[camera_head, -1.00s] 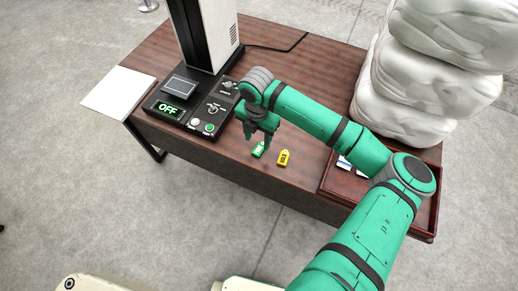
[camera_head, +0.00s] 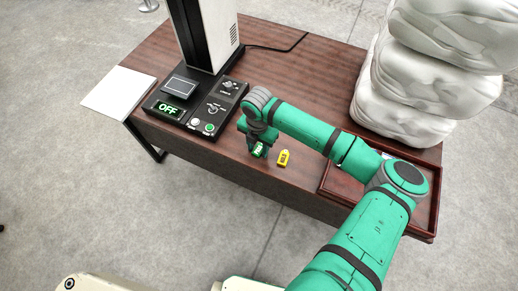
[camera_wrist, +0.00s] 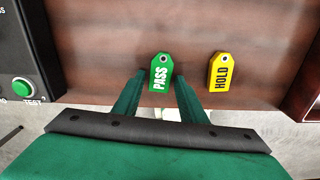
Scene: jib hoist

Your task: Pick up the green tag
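The green tag (camera_wrist: 160,75), marked PASS, lies on the brown table near its front edge. In the wrist view it sits between the fingertips of my gripper (camera_wrist: 160,80). The fingers are open, with a small gap showing on each side of the tag. In the head view my gripper (camera_head: 255,149) is low over the table at the green tag (camera_head: 260,150) and partly hides it.
A yellow HOLD tag (camera_head: 283,158) lies just right of the green one. A control box (camera_head: 190,112) with buttons and an OFF display stands to the left. A wooden tray (camera_head: 428,215) and stacked white sacks (camera_head: 430,75) are at the right.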

